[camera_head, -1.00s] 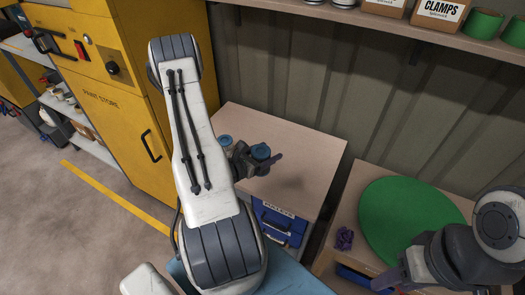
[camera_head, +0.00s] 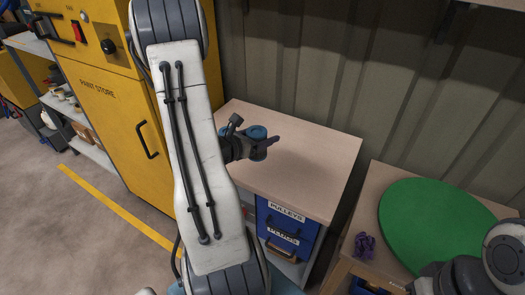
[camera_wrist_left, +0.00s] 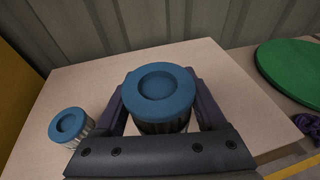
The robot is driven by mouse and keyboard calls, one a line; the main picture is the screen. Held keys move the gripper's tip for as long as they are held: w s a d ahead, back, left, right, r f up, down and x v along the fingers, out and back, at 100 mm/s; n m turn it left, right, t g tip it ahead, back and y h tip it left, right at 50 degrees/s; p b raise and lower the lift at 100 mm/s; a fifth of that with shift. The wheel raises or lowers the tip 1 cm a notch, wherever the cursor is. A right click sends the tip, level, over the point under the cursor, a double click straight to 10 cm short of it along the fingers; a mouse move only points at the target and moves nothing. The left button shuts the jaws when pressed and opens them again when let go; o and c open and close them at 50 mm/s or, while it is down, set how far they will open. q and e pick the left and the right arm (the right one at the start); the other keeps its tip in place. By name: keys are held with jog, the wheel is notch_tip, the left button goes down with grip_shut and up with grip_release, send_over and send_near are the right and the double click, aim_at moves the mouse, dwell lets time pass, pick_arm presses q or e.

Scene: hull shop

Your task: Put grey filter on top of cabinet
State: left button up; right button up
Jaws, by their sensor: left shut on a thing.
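My left gripper (camera_head: 264,146) is shut on a filter with a blue cap (camera_head: 257,132) over the cabinet's light wooden top (camera_head: 320,160). In the left wrist view the held filter (camera_wrist_left: 160,95) stands between the fingers, cap up, with a dark grey body below. I cannot tell whether its base touches the top. A second blue-capped filter with a pale pleated body (camera_wrist_left: 70,127) stands on the cabinet top to the left. In the head view my left arm mostly hides that one. My right arm shows at the lower right, its fingers not clearly visible.
A yellow paint store (camera_head: 118,130) stands left of the cabinet. The cabinet front has blue drawers labelled pulleys and plugs (camera_head: 287,231). A green disc (camera_head: 430,225) and a small purple item (camera_head: 364,245) lie on a bench at right. The right part of the cabinet top is clear.

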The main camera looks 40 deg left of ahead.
pick_arm(q)
jog(key=w+a+f, duration=0.1)
jog(key=f, duration=0.1)
jog(key=w+a+f, duration=0.2)
jog(key=f, duration=0.1)
jog(key=w+a+f+p, duration=0.1)
jog(key=w+a+f, duration=0.1)
jog(key=f, duration=0.1)
jog(key=shift+w+a+f, duration=0.1)
jog(key=shift+f, duration=0.1)
jog(key=shift+f, duration=0.2)
jog(key=o, duration=1.4)
jog(key=shift+r, duration=0.25)
jog(key=v, duration=1.2)
jog(key=shift+b, duration=0.35)
pick_arm(e)
jog(key=shift+f, duration=0.35)
